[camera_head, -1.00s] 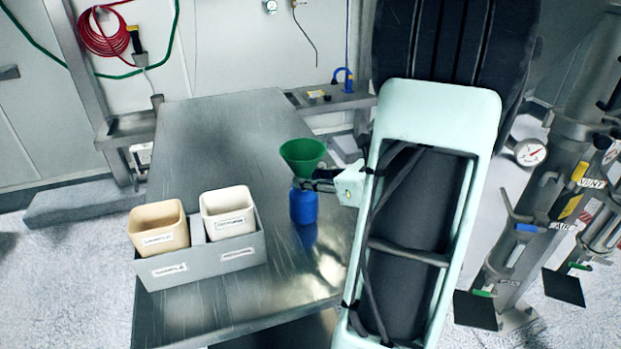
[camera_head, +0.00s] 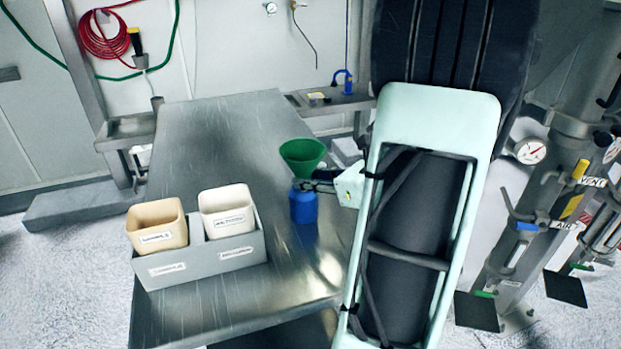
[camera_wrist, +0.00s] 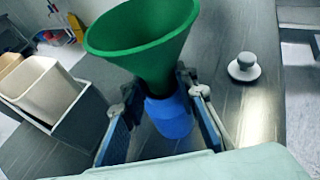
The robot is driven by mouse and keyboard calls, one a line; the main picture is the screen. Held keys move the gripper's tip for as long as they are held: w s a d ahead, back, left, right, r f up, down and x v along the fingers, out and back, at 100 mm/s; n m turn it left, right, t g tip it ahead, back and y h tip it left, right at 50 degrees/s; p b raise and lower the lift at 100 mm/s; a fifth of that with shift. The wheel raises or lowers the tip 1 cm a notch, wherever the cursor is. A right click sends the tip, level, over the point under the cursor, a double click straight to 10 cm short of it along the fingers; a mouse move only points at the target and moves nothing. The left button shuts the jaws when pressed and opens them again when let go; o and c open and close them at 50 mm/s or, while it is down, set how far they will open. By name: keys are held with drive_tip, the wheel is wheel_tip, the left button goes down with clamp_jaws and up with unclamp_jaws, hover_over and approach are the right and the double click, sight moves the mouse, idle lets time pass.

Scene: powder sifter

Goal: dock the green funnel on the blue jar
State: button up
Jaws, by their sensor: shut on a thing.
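The green funnel (camera_head: 303,152) is upright, its wide mouth facing up, directly over the blue jar (camera_head: 304,206) on the metal table. My gripper (camera_head: 318,184) reaches in from the right and is shut on the funnel low on its body. In the wrist view the two fingers (camera_wrist: 158,92) flank the lower part of the funnel (camera_wrist: 145,40), and the blue jar (camera_wrist: 170,118) shows just below and between them. The funnel's spout is hidden, so I cannot tell whether it sits in the jar's neck or hovers just above it.
A grey holder (camera_head: 205,262) with a tan bin (camera_head: 157,238) and a white bin (camera_head: 229,222) stands left of the jar. A knobbed grey disc (camera_wrist: 244,68) lies on the table in the wrist view. The table's back half (camera_head: 215,130) is clear.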

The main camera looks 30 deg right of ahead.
drive_tip(key=shift+r+p, duration=0.25)
drive_tip(key=shift+p, duration=0.2)
idle(0.9)
drive_tip(key=shift+s+f+b, duration=0.1)
drive_tip(key=shift+f+b, duration=0.35)
drive_tip(key=shift+f, duration=0.1)
drive_tip(key=shift+s+a+f+g+b, duration=0.1)
drive_tip(key=shift+s+f+g+b, duration=0.05)
drive_tip(key=shift+f+g+b, duration=0.3)
drive_tip(key=o, duration=0.9)
drive_tip(key=shift+c, duration=0.2)
drive_tip(key=shift+f, duration=0.1)
drive_tip(key=shift+s, duration=0.15)
drive_tip(key=p+v, duration=0.4)
drive_tip(key=v, duration=0.6)
drive_tip(key=shift+s, duration=0.25)
drive_tip(key=shift+d+t, duration=0.25)
